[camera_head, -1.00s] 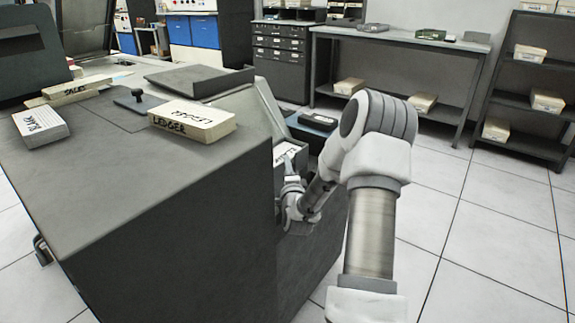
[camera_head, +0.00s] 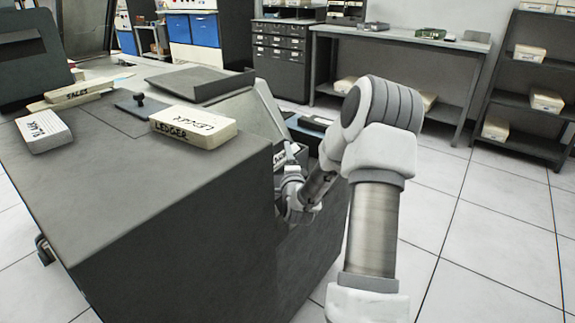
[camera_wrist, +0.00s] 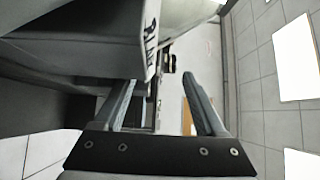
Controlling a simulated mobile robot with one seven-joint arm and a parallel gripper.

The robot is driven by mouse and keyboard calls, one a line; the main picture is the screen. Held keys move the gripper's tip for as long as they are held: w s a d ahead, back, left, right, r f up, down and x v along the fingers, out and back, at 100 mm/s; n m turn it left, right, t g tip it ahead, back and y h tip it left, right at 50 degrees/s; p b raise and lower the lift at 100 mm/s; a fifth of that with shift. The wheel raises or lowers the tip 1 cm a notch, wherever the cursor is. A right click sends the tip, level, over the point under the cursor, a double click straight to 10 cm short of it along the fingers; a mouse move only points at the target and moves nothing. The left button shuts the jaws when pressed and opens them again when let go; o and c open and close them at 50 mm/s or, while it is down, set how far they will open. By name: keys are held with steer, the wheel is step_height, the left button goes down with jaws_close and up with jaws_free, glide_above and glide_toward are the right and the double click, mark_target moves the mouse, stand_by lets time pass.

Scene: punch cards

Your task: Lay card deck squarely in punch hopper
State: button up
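A white card deck (camera_head: 280,158) with dark lettering sits in the recess at the right side of the grey machine (camera_head: 170,190), mostly hidden by the machine's edge and my wrist. In the wrist view a deck end (camera_wrist: 150,42) with letters like "BLA" lies beyond the left fingertip. My gripper (camera_wrist: 160,80) has its two fingers apart, with nothing held between them. In the head view the fingers are too small and covered to make out. Whether the deck lies square cannot be told.
On the machine top lie a LEDGER deck (camera_head: 193,126), a BLANK deck (camera_head: 44,131), a SALES deck (camera_head: 78,95) and a dark knobbed plate (camera_head: 140,106). A bench (camera_head: 400,42) and a shelf rack (camera_head: 530,100) stand behind. The right floor is clear.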

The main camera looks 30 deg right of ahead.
steer(key=s+d+r+p, duration=0.3)
steer(key=s+d+r, duration=0.3)
steer(key=s, duration=0.4)
steer(key=shift+r, duration=0.35)
